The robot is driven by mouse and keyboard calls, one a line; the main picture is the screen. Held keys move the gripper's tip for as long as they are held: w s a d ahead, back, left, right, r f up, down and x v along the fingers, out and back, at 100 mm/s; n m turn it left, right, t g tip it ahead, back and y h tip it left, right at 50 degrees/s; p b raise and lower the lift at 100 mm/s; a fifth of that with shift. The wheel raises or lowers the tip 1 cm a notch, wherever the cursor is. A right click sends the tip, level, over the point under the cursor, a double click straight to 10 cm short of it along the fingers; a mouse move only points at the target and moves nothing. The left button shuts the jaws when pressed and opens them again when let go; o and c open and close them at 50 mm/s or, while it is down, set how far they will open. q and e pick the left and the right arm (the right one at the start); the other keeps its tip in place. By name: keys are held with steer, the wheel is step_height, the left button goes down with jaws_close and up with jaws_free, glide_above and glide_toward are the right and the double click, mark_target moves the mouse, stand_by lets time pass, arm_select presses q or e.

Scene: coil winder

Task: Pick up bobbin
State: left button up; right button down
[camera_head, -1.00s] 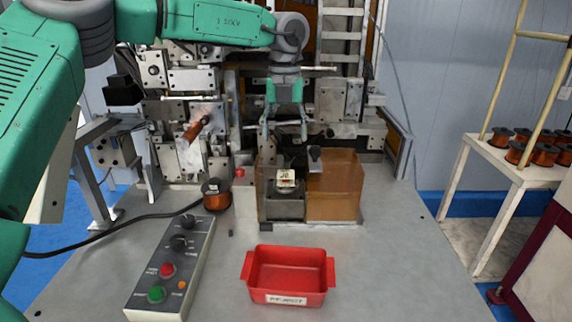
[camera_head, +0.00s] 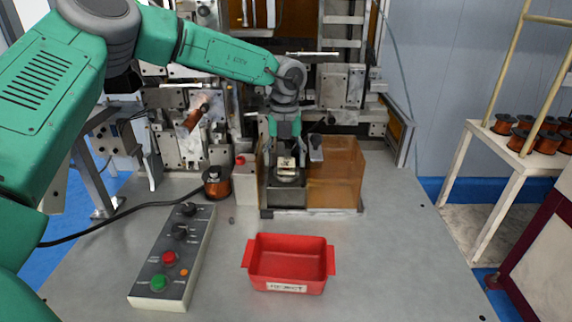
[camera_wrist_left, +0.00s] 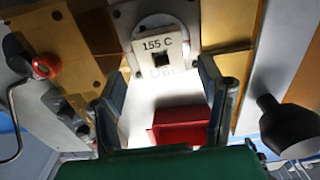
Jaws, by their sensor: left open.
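The bobbin (camera_head: 287,164) is a small pale block with a square hole, seated on the grey block at the front of the winder. In the left wrist view the bobbin (camera_wrist_left: 165,48) shows "155 C" on its face and lies just beyond the fingertips. My left gripper (camera_head: 286,153) points down at the bobbin from above. In the left wrist view my left gripper (camera_wrist_left: 160,75) has its fingers spread, one to each side of the bobbin, with nothing held. Contact cannot be made out. My right gripper is not in view.
An amber guard box (camera_head: 335,180) stands right beside the bobbin's block. A red reject bin (camera_head: 290,262) lies in front, and a control panel (camera_head: 176,255) is at left. A copper wire spool (camera_head: 217,184) stands behind the panel. The table's right side is clear.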

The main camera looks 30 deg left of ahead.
mark_target(286, 165)
arm_select(q)
steer(key=shift+w+d+f, duration=0.1)
steer(key=shift+f, duration=0.6)
steer(key=shift+w+d+f, duration=0.1)
steer(key=shift+f, duration=0.55)
steer(key=shift+s, duration=0.15)
steer(key=c, duration=1)
steer(key=shift+r, duration=0.1)
step_height(286, 165, up, 10)
steer(key=shift+b, duration=0.45)
